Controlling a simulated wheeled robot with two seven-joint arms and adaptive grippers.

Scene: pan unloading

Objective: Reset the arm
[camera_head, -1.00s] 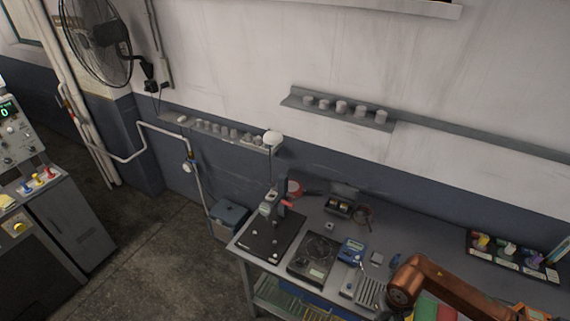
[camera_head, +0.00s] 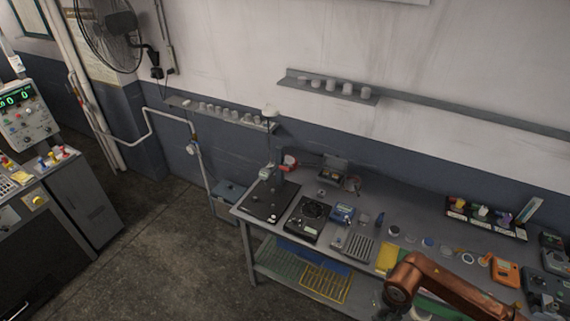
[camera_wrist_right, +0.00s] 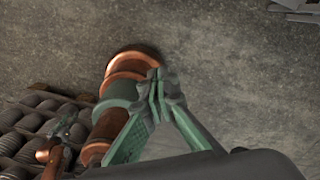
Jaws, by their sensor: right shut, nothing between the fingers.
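In the right wrist view my right gripper (camera_wrist_right: 158,80) has green fingers that meet at their tips, with nothing between them. It hangs over bare grey floor. Copper and green links of my own arm show just behind the fingers. In the head view a copper arm link of mine reaches in at the bottom right, in front of the workbench (camera_head: 400,197); its gripper is not seen there. My left gripper is in neither view. No pan can be made out clearly.
The bench carries a black stand (camera_head: 268,205), a dark hot plate (camera_head: 310,222), a blue meter (camera_head: 342,213) and a black tray (camera_head: 487,218). A control cabinet (camera_head: 85,205) stands at the left. Open floor (camera_head: 160,255) lies between. Dark ribbed objects (camera_wrist_right: 35,125) lie left in the wrist view.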

